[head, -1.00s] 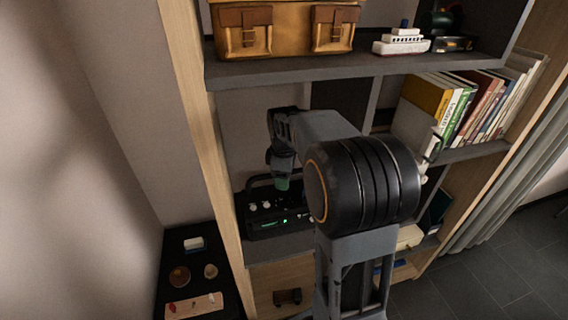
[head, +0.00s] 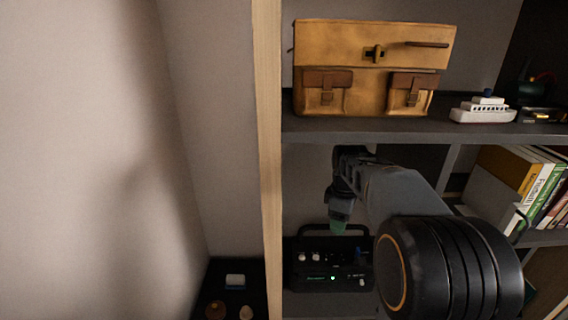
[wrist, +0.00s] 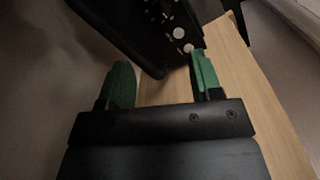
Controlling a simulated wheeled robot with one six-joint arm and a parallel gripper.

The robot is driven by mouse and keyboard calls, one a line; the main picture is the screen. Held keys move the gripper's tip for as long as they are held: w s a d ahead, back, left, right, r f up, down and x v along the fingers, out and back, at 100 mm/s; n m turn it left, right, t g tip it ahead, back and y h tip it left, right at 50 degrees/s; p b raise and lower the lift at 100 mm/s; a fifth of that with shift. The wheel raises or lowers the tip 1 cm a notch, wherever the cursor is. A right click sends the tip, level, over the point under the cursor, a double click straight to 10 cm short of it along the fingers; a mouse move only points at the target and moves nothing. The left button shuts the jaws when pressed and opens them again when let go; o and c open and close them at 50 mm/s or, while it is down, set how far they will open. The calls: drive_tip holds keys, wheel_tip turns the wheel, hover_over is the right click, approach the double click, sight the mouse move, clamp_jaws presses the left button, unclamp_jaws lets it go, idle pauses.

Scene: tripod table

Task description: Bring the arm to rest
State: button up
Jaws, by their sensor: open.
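My arm reaches into the shelf unit in the head view, with its large black joint at the lower right. My gripper (head: 340,222) hangs down in front of and above a black device with knobs and a small green light (head: 330,265). In the wrist view my gripper (wrist: 158,85) shows two green fingertips set wide apart, with nothing between them. The black device (wrist: 150,35) lies beyond the fingertips there. From these views I cannot tell the exact gap between fingers and device.
A tan satchel (head: 370,60) and a white toy ship (head: 482,110) stand on the shelf board (head: 400,131) above my arm. Books (head: 540,190) stand at the right. A wooden side panel (head: 268,170) is left of the gripper. A low black surface (head: 215,285) holds small items.

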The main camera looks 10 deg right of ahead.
drive_tip(key=s+a+r+m+t+p, duration=0.1)
drive_tip(key=s+a+m+p, duration=0.1)
drive_tip(key=s+a+m, duration=0.3)
drive_tip(key=s+a+m+t+p, duration=0.2)
drive_tip(key=s+a+m+p, duration=0.1)
drive_tip(key=s, duration=0.7)
drive_tip(key=shift+s+a+r+m, duration=0.4)
drive_tip(key=shift+a+m, duration=0.45)
drive_tip(key=shift+m, duration=0.25)
drive_tip(key=shift+c, duration=0.2)
